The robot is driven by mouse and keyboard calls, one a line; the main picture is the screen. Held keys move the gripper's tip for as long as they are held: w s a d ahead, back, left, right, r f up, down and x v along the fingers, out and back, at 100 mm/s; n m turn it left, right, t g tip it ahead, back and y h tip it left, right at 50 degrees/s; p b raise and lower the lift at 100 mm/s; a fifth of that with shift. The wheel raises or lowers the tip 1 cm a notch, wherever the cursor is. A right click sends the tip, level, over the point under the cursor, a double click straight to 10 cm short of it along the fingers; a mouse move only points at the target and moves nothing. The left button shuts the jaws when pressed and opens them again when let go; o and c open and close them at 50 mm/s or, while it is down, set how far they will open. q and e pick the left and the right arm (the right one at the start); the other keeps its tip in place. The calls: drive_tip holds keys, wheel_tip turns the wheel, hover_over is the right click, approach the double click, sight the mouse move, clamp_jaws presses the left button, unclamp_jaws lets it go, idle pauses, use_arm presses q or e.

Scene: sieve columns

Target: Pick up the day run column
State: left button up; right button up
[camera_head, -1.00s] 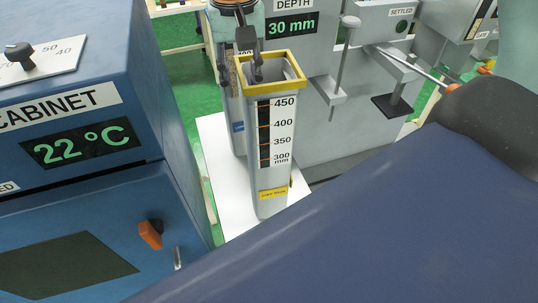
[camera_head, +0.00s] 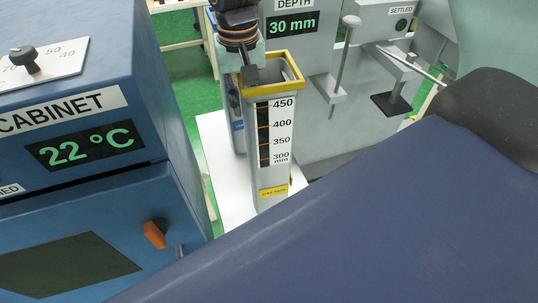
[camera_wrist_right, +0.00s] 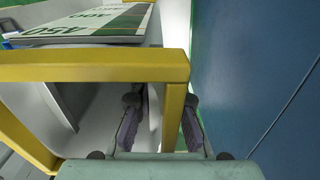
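The day run column (camera_head: 272,185) is a tall grey square tube with a yellow rim, a scale from 300 to 450 mm and a small yellow label too blurred to read. It stands upright on a white board. My right gripper (camera_head: 242,84) is at its rim on the left side, pointing down. In the right wrist view, the open fingers (camera_wrist_right: 160,125) straddle one wall under the yellow rim (camera_wrist_right: 90,67). One finger is inside the column and one outside, with a visible gap on the inner side. My left gripper is not in view.
A blue cabinet (camera_head: 70,195) reading 22 °C stands close on the left. A grey apparatus (camera_head: 330,125) with a 30 mm depth display and a rod stands behind and right. The white board (camera_head: 222,190) has bare room left of the column.

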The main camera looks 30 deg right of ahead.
drive_tip(key=shift+s+d, duration=0.15)
clamp_jaws()
drive_tip(key=shift+r, duration=0.15)
